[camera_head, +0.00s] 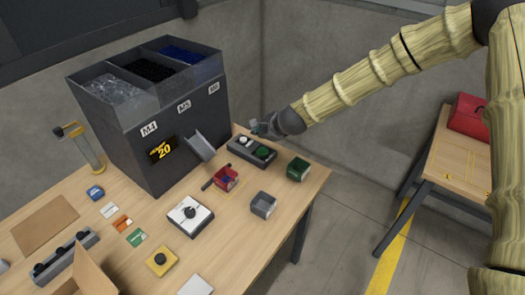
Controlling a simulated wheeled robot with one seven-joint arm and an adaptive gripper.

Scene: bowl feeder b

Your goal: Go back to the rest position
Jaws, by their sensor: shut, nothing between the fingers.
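My arm reaches in from the upper right. My gripper (258,128) is shut and empty. It appears just above the back of a grey button box (250,150) with a white button (243,140) and a green button (263,153). I cannot tell whether the fingertips touch the box. The wrist hides part of the wall behind it.
The dark bowl feeder (185,135) stands left of my gripper, its chute (199,146) facing forward. A red bin (226,178), green bin (298,168), grey bin (263,205) and white scale (190,215) are nearby. A red toolbox (468,117) sits on another table.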

